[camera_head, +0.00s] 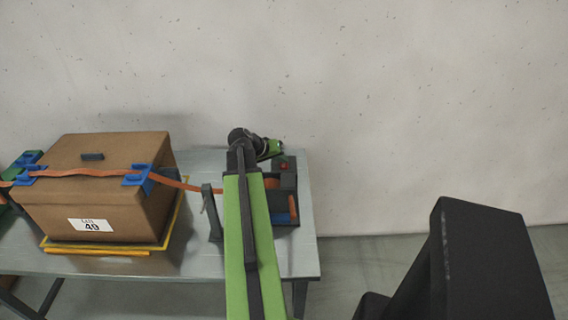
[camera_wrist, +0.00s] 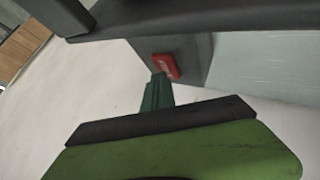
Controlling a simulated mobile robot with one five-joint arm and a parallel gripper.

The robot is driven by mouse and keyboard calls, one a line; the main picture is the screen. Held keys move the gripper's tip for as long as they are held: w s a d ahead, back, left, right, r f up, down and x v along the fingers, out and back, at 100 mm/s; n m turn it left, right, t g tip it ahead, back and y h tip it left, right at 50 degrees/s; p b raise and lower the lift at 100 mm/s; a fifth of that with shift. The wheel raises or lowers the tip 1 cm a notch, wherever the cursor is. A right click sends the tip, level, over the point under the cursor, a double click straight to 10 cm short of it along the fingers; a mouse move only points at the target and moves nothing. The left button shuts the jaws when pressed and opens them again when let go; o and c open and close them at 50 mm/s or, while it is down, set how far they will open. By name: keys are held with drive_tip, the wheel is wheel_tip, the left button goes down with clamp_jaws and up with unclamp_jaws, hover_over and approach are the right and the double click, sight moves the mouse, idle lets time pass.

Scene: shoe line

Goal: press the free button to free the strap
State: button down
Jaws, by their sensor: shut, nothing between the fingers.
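A red button (camera_wrist: 167,66) with pale lettering sits on a grey housing (camera_wrist: 196,52) in the wrist view; the lettering is too small to read. My gripper (camera_wrist: 158,80) is shut and empty, its green fingertips right by the button's lower left edge. I cannot tell whether they touch it. In the head view my gripper (camera_head: 272,148) is at the back of the strap device (camera_head: 286,222), near a small red spot (camera_head: 283,166) on its top. The orange strap (camera_head: 175,182) runs from over the cardboard box (camera_head: 95,195) to the device; my arm hides part of it.
The box stands on a yellow-edged base on a grey table (camera_head: 310,255). Blue corner guards (camera_head: 138,178) hold the strap on the box. A grey upright post (camera_head: 211,212) stands left of my arm. A speckled wall is behind the table.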

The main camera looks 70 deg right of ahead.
sight(282, 164)
drive_tip(key=shift+r+p, duration=0.95)
wheel_tip(282, 164, up, 5)
drive_tip(key=p, duration=0.5)
